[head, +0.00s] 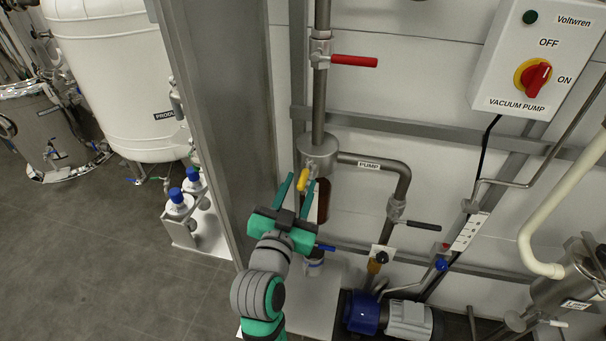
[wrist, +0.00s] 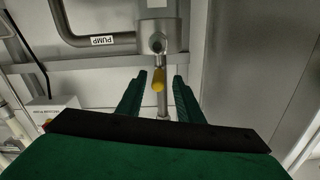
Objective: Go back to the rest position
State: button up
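My gripper (head: 296,192) is green and open, raised in front of the pipework in the head view. Its two fingers point up toward a yellow-handled valve (head: 303,178). In the wrist view, my gripper (wrist: 157,92) has its fingers apart. The yellow handle (wrist: 158,80) shows in the gap between them. I cannot tell whether a finger touches it. Nothing is held. The rest position itself is not marked in either view.
A grey steel post (head: 215,110) stands close left of my arm. A red-handled valve (head: 352,61), a switch box (head: 530,60) and a blue pump (head: 362,312) are on the right. Blue-capped bottles (head: 178,200) stand at left. Open floor (head: 90,250) lies lower left.

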jog(key=shift+v, duration=0.9)
jog(key=s+f+n+g+y, duration=0.1)
jog(key=s+f+n+y, duration=0.15)
jog(key=s+f, duration=0.6)
jog(key=s+f+n+y, duration=0.25)
jog(key=s+f, duration=0.35)
jog(key=f, duration=0.6)
jog(key=s+d+f, duration=0.1)
jog(key=s+f, duration=0.1)
jog(key=s, duration=0.9)
jog(key=s+d+f+g, duration=0.1)
jog(key=s+f, duration=0.1)
jog(key=s, duration=1)
jog(key=shift+h, duration=0.3)
